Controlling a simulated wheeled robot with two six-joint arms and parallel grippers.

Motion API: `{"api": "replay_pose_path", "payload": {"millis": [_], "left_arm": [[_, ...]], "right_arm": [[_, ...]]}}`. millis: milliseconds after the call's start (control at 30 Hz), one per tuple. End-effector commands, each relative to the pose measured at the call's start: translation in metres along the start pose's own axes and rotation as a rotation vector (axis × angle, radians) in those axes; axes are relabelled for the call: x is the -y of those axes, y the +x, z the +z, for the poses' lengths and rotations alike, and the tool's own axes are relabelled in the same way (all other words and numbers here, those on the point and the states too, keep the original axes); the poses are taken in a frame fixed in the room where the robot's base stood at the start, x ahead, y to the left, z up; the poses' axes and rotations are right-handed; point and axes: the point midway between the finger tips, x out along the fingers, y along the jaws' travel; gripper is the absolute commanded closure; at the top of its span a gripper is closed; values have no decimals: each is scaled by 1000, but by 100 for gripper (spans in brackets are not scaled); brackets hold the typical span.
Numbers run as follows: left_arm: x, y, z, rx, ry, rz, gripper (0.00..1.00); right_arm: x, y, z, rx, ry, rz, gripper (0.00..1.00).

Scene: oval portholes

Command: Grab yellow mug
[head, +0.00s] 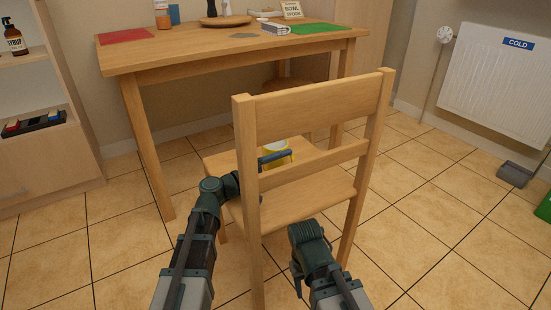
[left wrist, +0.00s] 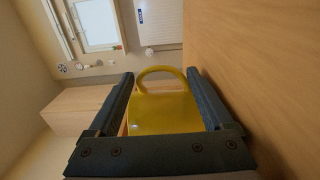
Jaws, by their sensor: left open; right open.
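The yellow mug (head: 279,163) is on the wooden chair's seat, partly hidden in the head view by my left gripper and the chair back. My left gripper (head: 272,157) reaches in from the left, behind the chair back, and is open at the mug. In the left wrist view the mug (left wrist: 165,112) lies between the two open fingers, its looped handle pointing away from the palm. I cannot tell if a finger touches it. My right gripper (head: 298,272) is open and empty, low in front of the chair.
The wooden chair (head: 312,112) stands with its back towards me, its slats and posts close to my left arm. Behind it is a table (head: 190,52) with several items. A shelf unit (head: 45,175) stands at left, a radiator (head: 490,80) at right.

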Motion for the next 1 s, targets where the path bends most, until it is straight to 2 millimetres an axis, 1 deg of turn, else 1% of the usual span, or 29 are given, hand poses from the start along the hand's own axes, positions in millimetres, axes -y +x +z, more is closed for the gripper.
{"api": "replay_pose_path", "payload": {"millis": [33, 100, 200, 400, 433, 567, 600, 667, 700, 767, 800, 900, 1000], "left_arm": [[0, 10, -1, 3, 0, 0, 15], [0, 20, -1, 3, 0, 0, 15], [0, 30, -1, 1, 0, 0, 15], [0, 30, 0, 0, 0, 0, 15], [0, 30, 0, 0, 0, 0, 17], [0, 30, 0, 0, 0, 0, 41], [0, 30, 0, 0, 0, 0, 48], [0, 30, 0, 0, 0, 0, 59], [0, 30, 0, 0, 0, 0, 66], [0, 30, 0, 0, 0, 0, 77], [0, 30, 0, 0, 0, 0, 84], [0, 30, 0, 0, 0, 0, 100], [0, 30, 0, 0, 0, 0, 100]], "right_arm": [[0, 0, 0, 0, 0, 0, 50], [0, 0, 0, 0, 0, 0, 50], [0, 0, 0, 0, 0, 0, 50], [0, 0, 0, 0, 0, 0, 50], [0, 0, 0, 0, 0, 0, 50], [0, 0, 0, 0, 0, 0, 50], [0, 0, 0, 0, 0, 0, 50], [0, 0, 0, 0, 0, 0, 50], [0, 0, 0, 0, 0, 0, 50], [0, 0, 0, 0, 0, 0, 50], [0, 0, 0, 0, 0, 0, 50], [0, 0, 0, 0, 0, 0, 50], [0, 0, 0, 0, 0, 0, 50]]}}
